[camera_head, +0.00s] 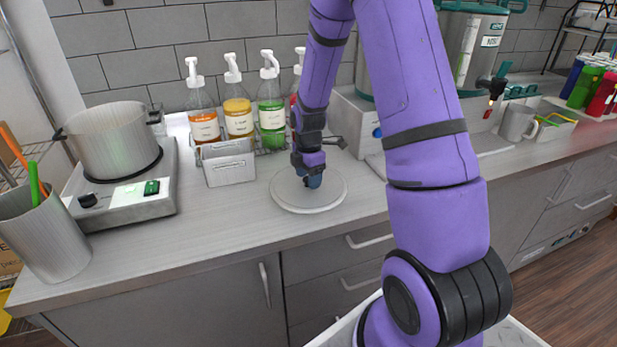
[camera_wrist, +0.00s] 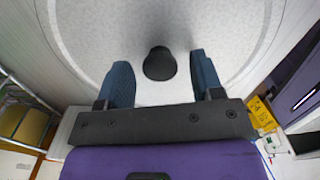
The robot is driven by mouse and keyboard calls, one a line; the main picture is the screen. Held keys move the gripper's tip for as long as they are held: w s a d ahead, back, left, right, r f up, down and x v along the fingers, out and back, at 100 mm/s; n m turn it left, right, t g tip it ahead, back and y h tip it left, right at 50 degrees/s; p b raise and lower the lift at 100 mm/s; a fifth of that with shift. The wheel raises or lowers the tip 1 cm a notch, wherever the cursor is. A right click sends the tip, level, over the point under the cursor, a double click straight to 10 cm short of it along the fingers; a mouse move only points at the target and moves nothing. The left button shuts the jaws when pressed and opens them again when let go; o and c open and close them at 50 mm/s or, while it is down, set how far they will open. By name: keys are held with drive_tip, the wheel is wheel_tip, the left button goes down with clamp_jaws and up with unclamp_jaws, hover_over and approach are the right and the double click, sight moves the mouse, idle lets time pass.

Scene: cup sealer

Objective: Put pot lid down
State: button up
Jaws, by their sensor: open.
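The pot lid (camera_head: 324,200) is a round, pale grey disc lying flat on the counter, right of the burner. It fills the upper part of the wrist view (camera_wrist: 232,30), where its black knob (camera_wrist: 160,64) stands near the middle. My gripper (camera_head: 312,178) is directly above the lid, pointing down. In the wrist view my gripper's two blue fingers (camera_wrist: 160,80) are open, one on each side of the knob, with a gap on both sides. The pot (camera_head: 112,140) is metal, has no lid on it, and stands on the burner (camera_head: 130,190) at the left.
A rack of pump bottles (camera_head: 238,110) and a small metal box (camera_head: 229,164) stand behind and left of the lid. A cup of straws (camera_head: 45,235) stands at the front left. A metal mug (camera_head: 517,123) is far right. The counter front (camera_head: 215,232) is clear.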

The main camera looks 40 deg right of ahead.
drive_tip(key=s+a+r+m+t, duration=0.1)
drive_tip(key=s+a+r+m, duration=0.1)
drive_tip(key=r, duration=0.8)
drive_tip(key=s+a+r+m, duration=0.2)
drive_tip(key=s+r, duration=0.1)
drive_tip(key=r, duration=0.7)
drive_tip(key=s+a+r+m+t, duration=0.1)
drive_tip(key=s+a+r+m, duration=0.2)
drive_tip(key=s, duration=0.4)
drive_tip(key=s+a+r+m+t, duration=0.1)
drive_tip(key=s+a+r+m, duration=0.2)
drive_tip(key=s, duration=0.4)
drive_tip(key=s+a+r+m+t, duration=0.2)
drive_tip(key=s+a+r+m, duration=0.1)
drive_tip(key=s+r+m, duration=0.2)
drive_tip(key=shift+s+r+m, duration=0.3)
drive_tip(key=shift+s+m, duration=0.7)
drive_tip(key=shift+s, duration=0.25)
drive_tip(key=shift+a, duration=0.1)
